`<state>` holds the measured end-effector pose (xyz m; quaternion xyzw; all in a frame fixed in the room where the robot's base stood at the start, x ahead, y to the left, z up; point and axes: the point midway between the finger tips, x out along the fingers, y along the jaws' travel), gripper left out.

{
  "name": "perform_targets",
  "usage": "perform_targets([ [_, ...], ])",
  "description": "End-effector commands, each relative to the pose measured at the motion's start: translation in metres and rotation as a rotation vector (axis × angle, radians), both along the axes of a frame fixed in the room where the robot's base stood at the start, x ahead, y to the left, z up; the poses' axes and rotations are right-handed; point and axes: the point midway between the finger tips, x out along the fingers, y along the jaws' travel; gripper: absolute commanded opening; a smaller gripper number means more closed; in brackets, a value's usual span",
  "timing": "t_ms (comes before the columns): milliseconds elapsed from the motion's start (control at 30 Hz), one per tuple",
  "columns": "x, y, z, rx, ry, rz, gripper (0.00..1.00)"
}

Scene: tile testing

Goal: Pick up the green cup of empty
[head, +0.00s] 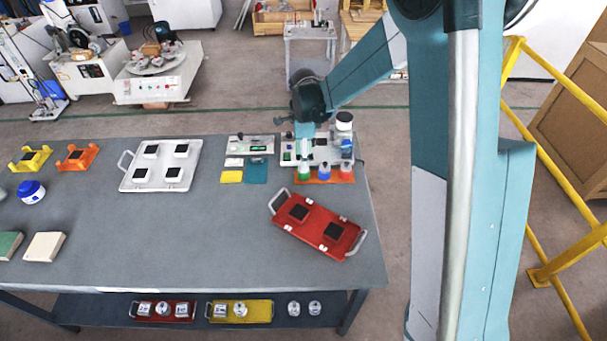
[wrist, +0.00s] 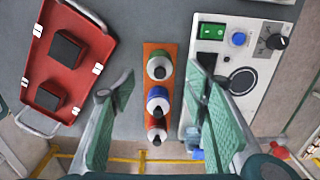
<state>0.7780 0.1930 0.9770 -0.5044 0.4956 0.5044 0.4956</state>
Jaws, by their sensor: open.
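The green cup (wrist: 160,67), a small container with a dark top, stands at one end of a row of three on an orange mat (wrist: 152,48). A blue one (wrist: 152,92) and a red one (wrist: 151,124) stand beside it. In the head view the green cup (head: 305,174) is at the left of the row, near the table's back right. My gripper (wrist: 162,75) is open. In the wrist view its two green pads lie to either side of the row, with nothing held. In the head view my gripper (head: 304,140) is above and just behind the green cup; its fingertips are hard to make out.
A white control box (wrist: 238,62) with a green switch and knob stands close beside the row. A red tray (head: 300,232) with two dark blocks lies in front. A yellow card (head: 231,177) and teal card (head: 256,172) lie left. The table's centre is clear.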

Motion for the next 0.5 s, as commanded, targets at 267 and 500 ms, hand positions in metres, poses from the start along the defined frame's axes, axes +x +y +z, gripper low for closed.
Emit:
perform_targets([
  [267,0.000,0.000,-0.020,0.000,0.000,0.000,0.45],
  [500,0.000,0.000,-0.022,0.000,0.000,0.000,0.45],
])
